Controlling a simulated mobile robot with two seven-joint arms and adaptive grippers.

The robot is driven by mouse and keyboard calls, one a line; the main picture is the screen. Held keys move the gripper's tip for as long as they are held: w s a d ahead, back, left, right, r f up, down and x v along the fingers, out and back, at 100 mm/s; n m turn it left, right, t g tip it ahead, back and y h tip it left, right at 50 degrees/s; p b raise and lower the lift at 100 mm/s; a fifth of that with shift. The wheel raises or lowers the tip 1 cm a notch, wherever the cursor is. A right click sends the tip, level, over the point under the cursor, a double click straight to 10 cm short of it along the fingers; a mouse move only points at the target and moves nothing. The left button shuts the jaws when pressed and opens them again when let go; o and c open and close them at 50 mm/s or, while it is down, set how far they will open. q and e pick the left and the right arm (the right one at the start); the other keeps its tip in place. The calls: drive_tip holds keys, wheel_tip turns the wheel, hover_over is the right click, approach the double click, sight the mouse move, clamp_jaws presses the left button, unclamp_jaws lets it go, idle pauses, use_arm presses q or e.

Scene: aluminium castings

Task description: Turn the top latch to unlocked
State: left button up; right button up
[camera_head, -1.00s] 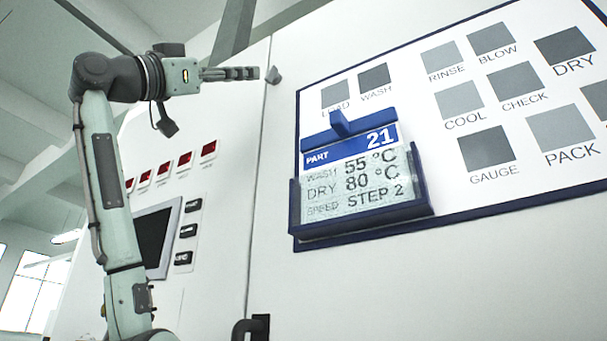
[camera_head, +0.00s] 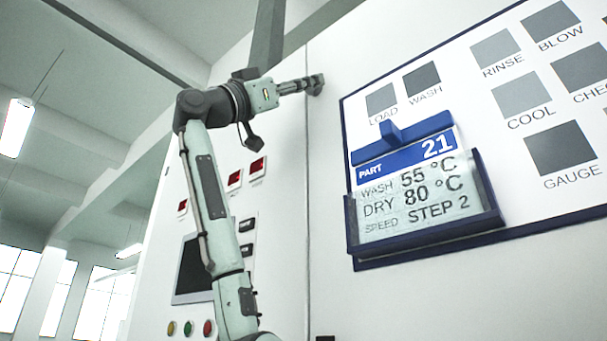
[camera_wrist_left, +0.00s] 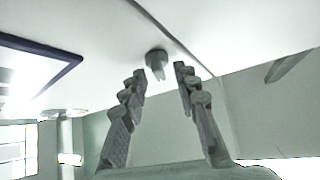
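The top latch (camera_head: 317,84) is a small grey knob on the white cabinet front, high up by the vertical door seam. It also shows in the left wrist view (camera_wrist_left: 157,61), a round base with a narrow grip. My left gripper (camera_head: 303,86) reaches it from the left, its fingertips overlapping the latch in the head view. In the left wrist view my left gripper (camera_wrist_left: 160,72) is open, with a finger on each side of the latch's line and a visible gap to each. Whether the fingertips reach past the latch's grip is hard to tell. My right gripper is out of view.
A blue-framed board (camera_head: 346,140) with grey squares and a part-card holder (camera_head: 425,236) is right of the seam. A dark screen (camera_head: 192,268), red displays (camera_head: 235,178) and coloured buttons (camera_head: 189,328) are on the left panel. The panel around the latch is bare.

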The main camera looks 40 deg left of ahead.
use_arm(q)
clamp_jaws()
drive_tip(key=shift+d+f+n+t+y+b, duration=0.1)
drive_tip(key=shift+n+t+y+b, duration=0.45)
drive_tip(key=shift+n+y, duration=1.3)
drive_tip(key=shift+d+r+n+t+y+b, duration=0.1)
drive_tip(key=shift+n+t+y+b, duration=0.2)
drive_tip(key=shift+n+t+y, duration=1.05)
drive_tip(key=shift+d+f+n+t+y+b, duration=0.1)
drive_tip(key=shift+n+y+b, duration=0.35)
drive_tip(key=shift+n+y, duration=1.9)
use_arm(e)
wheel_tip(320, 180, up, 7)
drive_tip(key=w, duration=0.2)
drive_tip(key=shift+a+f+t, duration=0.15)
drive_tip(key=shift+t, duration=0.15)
use_arm(q)
drive_tip(key=shift+n+h, duration=0.35)
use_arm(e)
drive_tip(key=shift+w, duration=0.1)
use_arm(q)
unclamp_jaws()
drive_tip(key=shift+a, duration=0.1)
